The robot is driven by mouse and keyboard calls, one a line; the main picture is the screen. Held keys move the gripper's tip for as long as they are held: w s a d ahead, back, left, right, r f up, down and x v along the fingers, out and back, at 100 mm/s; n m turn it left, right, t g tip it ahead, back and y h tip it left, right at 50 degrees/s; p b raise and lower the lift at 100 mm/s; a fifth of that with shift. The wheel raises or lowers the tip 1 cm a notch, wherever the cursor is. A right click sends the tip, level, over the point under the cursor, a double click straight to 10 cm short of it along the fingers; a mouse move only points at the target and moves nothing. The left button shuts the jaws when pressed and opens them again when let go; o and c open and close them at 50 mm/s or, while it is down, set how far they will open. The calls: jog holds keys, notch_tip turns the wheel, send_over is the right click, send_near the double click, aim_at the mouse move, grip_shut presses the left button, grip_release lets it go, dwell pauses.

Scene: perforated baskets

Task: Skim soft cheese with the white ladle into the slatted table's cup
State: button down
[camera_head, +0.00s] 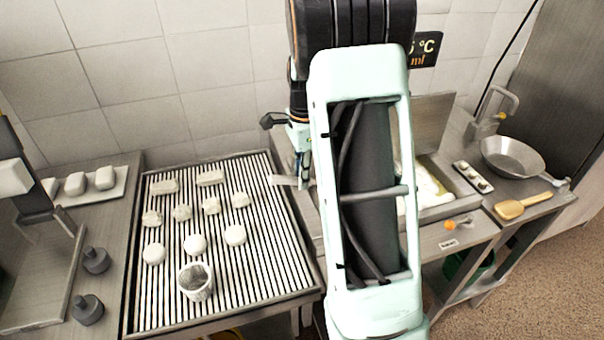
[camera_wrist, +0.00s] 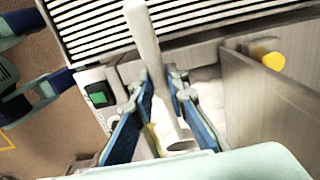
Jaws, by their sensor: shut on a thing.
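The white ladle's pale handle (camera_wrist: 146,35) runs between my gripper's blue fingers (camera_wrist: 161,88) in the wrist view, and the gripper is shut on it. Its lower end reaches down toward the vat; the bowl is not clear. In the head view the handle end (camera_head: 284,180) sticks out left of my arm, which hides most of the gripper. White soft cheese (camera_head: 426,186) lies in the steel vat (camera_head: 446,208); it also shows in the wrist view (camera_wrist: 206,84). The white cup (camera_head: 196,292), with a grey, speckled inside, stands upright near the front of the slatted table (camera_head: 270,268).
Several white cheeses (camera_head: 195,244) sit on the slats behind the cup. A raised steel panel (camera_wrist: 262,105) stands beside the vat. A pan (camera_head: 512,157), wooden paddle (camera_head: 522,205) and small tray (camera_head: 473,177) lie right. Dark weights (camera_head: 90,309) stand left.

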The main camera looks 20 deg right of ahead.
jog(key=shift+f+b, duration=3.2)
jog(key=shift+f, duration=1.45)
jog(key=shift+r+h+p, duration=0.55)
jog(key=shift+r+p, duration=2.2)
jog(key=shift+r, duration=1.1)
jog(key=shift+r+h+p, duration=0.55)
jog(key=shift+r+p, duration=2.2)
jog(key=shift+r, duration=1.1)
